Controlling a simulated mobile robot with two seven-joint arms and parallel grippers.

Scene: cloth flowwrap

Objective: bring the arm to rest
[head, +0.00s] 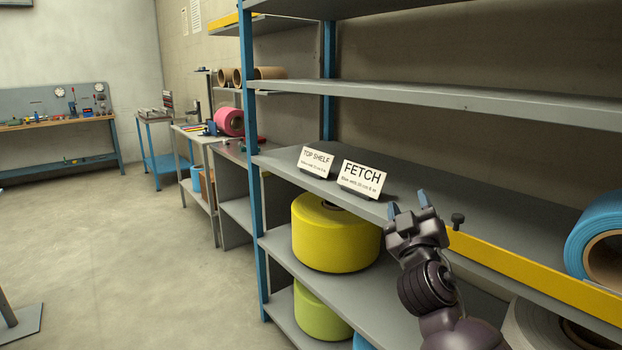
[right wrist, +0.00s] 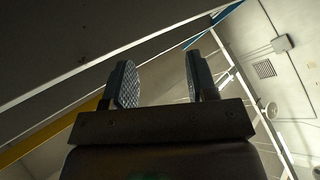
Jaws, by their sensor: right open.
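My right gripper (head: 409,203) is raised in front of the shelf rack, near the front edge of the shelf that carries two signs. Its fingers are apart with nothing between them. In the right wrist view the right gripper (right wrist: 165,82) shows two separate ribbed pads and an empty gap, with a shelf's underside at the upper left. My left gripper is not in the head view.
The rack's sign shelf (head: 290,163) holds a FETCH sign (head: 360,177) and a TOP SHELF sign (head: 316,160). A yellow roll (head: 335,235) sits below. The floor (head: 120,250) at left is mostly clear.

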